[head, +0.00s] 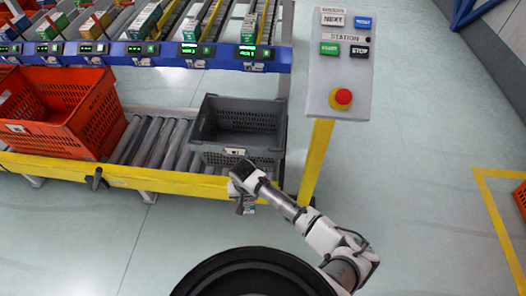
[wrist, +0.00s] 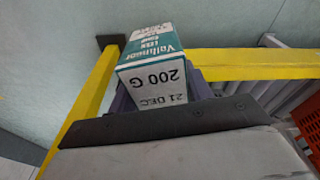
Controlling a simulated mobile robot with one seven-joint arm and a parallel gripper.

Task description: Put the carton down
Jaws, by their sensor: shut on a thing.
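The carton (wrist: 155,77) is a white and teal box with "200 G" and "21 DEC" printed on it. It shows in the wrist view just past the dark edge of my gripper, its near end partly hidden. In the head view my gripper (head: 246,206) is at the front yellow rail of the conveyor, in front of the grey tote (head: 237,157). My gripper is shut on the carton. In the head view the carton is too small and covered to make out clearly.
An orange tote (head: 108,124) stands on the roller conveyor (head: 155,140) to the left, with bare rollers between the totes. A control post (head: 340,70) with a red button stands to the right. Racks of cartons are behind. Open floor lies in front.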

